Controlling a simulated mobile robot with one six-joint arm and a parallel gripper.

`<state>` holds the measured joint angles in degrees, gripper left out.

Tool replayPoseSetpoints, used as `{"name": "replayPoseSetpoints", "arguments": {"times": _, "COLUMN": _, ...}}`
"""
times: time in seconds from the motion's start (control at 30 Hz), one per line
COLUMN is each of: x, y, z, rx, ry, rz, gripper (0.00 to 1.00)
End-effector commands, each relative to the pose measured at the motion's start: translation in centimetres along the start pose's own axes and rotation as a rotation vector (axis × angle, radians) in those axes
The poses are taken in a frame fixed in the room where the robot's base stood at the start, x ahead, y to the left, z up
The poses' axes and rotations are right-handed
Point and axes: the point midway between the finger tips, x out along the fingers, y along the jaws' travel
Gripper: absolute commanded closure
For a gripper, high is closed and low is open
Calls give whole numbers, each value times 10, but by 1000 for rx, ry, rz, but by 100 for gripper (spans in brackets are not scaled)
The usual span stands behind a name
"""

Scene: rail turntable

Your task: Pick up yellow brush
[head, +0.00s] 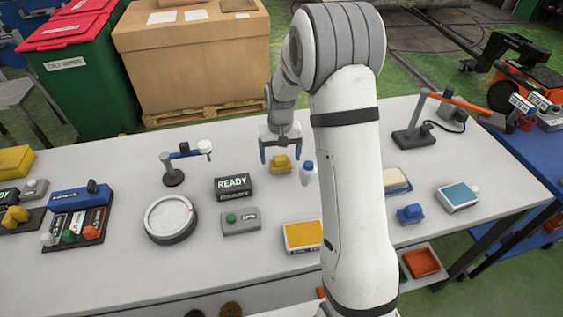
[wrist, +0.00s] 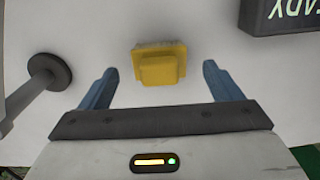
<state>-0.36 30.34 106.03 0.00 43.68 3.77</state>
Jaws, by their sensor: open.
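The yellow brush (head: 281,163) lies on the white table in the head view, with a blocky yellow top. In the wrist view the yellow brush (wrist: 159,66) sits between and slightly beyond the fingertips, with a gap on either side. My gripper (head: 281,152) is open, its two blue fingers pointing down close to the brush. In the wrist view my gripper (wrist: 158,72) is empty, and its fingers do not touch the brush. I cannot tell the exact height of the fingertips above the table.
A white bottle with a blue cap (head: 308,172) stands just right of the brush. A dark READY sign (head: 233,186) is at front left, and a small stand (head: 174,176) is farther left. A round white dial (head: 170,218) and a yellow-topped box (head: 302,236) lie nearer.

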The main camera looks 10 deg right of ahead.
Motion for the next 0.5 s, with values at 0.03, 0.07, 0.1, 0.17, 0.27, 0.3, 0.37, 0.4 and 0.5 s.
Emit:
{"name": "replayPoseSetpoints", "arguments": {"times": 0.03, "x": 5, "y": 0, "z": -2, "rx": 1, "ry": -3, "rz": 0, "gripper": 15}}
{"name": "replayPoseSetpoints", "arguments": {"times": 0.07, "x": 9, "y": 1, "z": -3, "rx": 2, "ry": -3, "rz": 0, "gripper": 15}}
{"name": "replayPoseSetpoints", "arguments": {"times": 0.1, "x": 16, "y": 1, "z": -2, "rx": 2, "ry": -4, "rz": 0, "gripper": 15}}
{"name": "replayPoseSetpoints", "arguments": {"times": 0.17, "x": 22, "y": 1, "z": -3, "rx": 3, "ry": -2, "rz": 0, "gripper": 15}}
{"name": "replayPoseSetpoints", "arguments": {"times": 0.27, "x": 29, "y": 2, "z": -3, "rx": 4, "ry": 0, "rz": 0, "gripper": 15}}
{"name": "replayPoseSetpoints", "arguments": {"times": 0.3, "x": 30, "y": 2, "z": -3, "rx": 4, "ry": 1, "rz": 0, "gripper": 15}}
{"name": "replayPoseSetpoints", "arguments": {"times": 0.37, "x": 30, "y": 2, "z": -3, "rx": 4, "ry": 1, "rz": 0, "gripper": 15}}
{"name": "replayPoseSetpoints", "arguments": {"times": 0.4, "x": 30, "y": 2, "z": -3, "rx": 4, "ry": 1, "rz": 0, "gripper": 15}}
{"name": "replayPoseSetpoints", "arguments": {"times": 0.5, "x": 30, "y": 2, "z": -3, "rx": 4, "ry": 1, "rz": 0, "gripper": 15}}
